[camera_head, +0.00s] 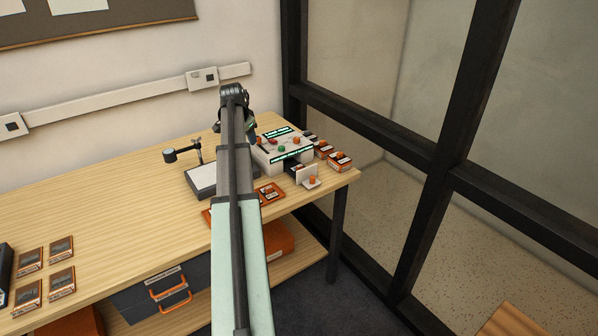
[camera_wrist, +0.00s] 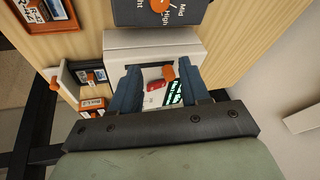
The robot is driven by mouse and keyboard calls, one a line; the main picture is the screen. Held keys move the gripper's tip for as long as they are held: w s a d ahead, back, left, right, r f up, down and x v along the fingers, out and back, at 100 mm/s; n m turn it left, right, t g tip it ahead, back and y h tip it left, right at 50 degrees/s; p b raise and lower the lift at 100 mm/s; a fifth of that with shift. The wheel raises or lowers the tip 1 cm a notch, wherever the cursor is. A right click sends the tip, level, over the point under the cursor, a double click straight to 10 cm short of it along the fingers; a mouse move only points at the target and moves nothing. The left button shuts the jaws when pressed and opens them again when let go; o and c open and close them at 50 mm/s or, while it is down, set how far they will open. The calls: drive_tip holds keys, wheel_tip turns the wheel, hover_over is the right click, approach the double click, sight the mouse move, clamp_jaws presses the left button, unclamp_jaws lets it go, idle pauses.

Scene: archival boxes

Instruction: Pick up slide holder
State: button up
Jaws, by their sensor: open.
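My gripper (camera_wrist: 158,82) is open and empty above the white box with coloured buttons (camera_wrist: 150,48), whose red and orange buttons show between its fingers. In the head view my arm hides most of my gripper (camera_head: 250,127) beside that white box (camera_head: 285,150). No single object is clearly marked as the slide holder. A small dark labelled piece (camera_wrist: 91,75) lies beside the box, next to a white stand with an orange knob (camera_wrist: 62,80). An orange-rimmed tray (camera_wrist: 70,25) holds a dark labelled piece, and is also in the head view (camera_head: 281,187).
Several small orange-and-dark boxes (camera_head: 341,161) stand along the table's right edge. More brown slide-like boxes (camera_head: 61,280) lie at the left. A lamp stand (camera_head: 195,152) and a pale panel (camera_head: 202,180) are left of my arm. The middle-left table is clear.

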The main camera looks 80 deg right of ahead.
drive_tip(key=s+r+m+g+y, duration=0.1)
drive_tip(key=s+m+g, duration=0.2)
drive_tip(key=s, duration=1.1)
hover_over(299, 166)
drive_tip(key=w, duration=0.2)
drive_tip(key=f, duration=0.5)
drive_tip(key=a+f, duration=0.1)
drive_tip(key=f, duration=0.1)
drive_tip(key=shift+s+f, duration=0.15)
drive_tip(key=shift+f, duration=0.25)
drive_tip(key=shift+s+f, duration=0.2)
drive_tip(key=shift+f, duration=0.5)
drive_tip(key=x, duration=0.4)
drive_tip(key=shift+a, duration=0.25)
clamp_jaws()
